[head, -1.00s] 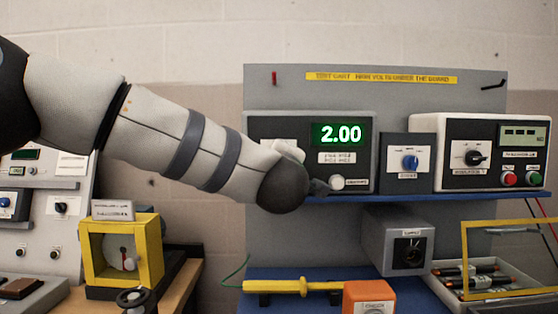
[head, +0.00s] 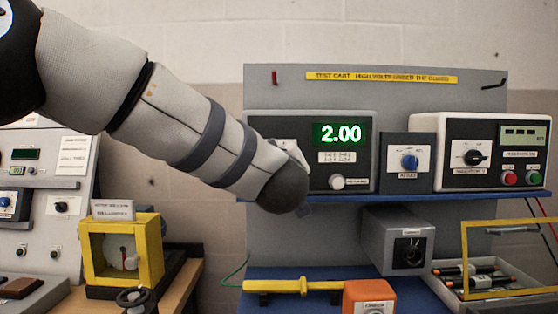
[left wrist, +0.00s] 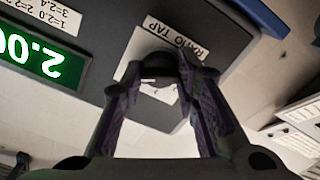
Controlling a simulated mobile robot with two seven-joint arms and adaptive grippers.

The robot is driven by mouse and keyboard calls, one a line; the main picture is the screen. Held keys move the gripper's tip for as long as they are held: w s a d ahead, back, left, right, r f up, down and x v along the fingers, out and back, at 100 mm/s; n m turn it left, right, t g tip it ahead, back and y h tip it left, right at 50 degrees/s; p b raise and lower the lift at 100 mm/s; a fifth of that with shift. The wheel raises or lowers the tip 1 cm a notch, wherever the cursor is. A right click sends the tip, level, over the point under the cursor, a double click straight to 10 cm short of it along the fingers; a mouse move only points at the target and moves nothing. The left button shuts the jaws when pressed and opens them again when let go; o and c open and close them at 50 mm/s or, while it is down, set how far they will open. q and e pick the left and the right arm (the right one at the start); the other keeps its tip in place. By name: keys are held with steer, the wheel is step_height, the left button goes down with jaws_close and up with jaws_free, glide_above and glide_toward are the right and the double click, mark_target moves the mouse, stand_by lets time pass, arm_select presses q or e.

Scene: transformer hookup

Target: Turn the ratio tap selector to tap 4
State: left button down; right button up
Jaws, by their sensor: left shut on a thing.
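The ratio meter (head: 358,160) is a dark grey box on the blue shelf, and its green display (head: 340,133) reads 2.00. In the left wrist view the display (left wrist: 42,60) appears upside down. The ratio tap selector (left wrist: 158,62) is a dark round knob on a white plate (left wrist: 130,62) labelled RATIO TAP. My left gripper (left wrist: 156,82) is shut on the knob, one finger on each side. Its pointer and the tap numbers are too covered to read. In the head view my left arm hides the gripper and knob. My right gripper is not in view.
A box with a blue knob (head: 409,162) and a white-fronted unit (head: 490,150) stand to the right on the shelf (head: 400,197). Below are a grey box (head: 398,240), a yellow probe (head: 300,287) and an orange block (head: 368,296). A yellow-framed device (head: 122,252) stands at left.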

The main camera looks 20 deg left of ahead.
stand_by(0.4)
arm_select(q)
steer(key=c, duration=1.2)
jaws_free()
steer(key=v, duration=1.2)
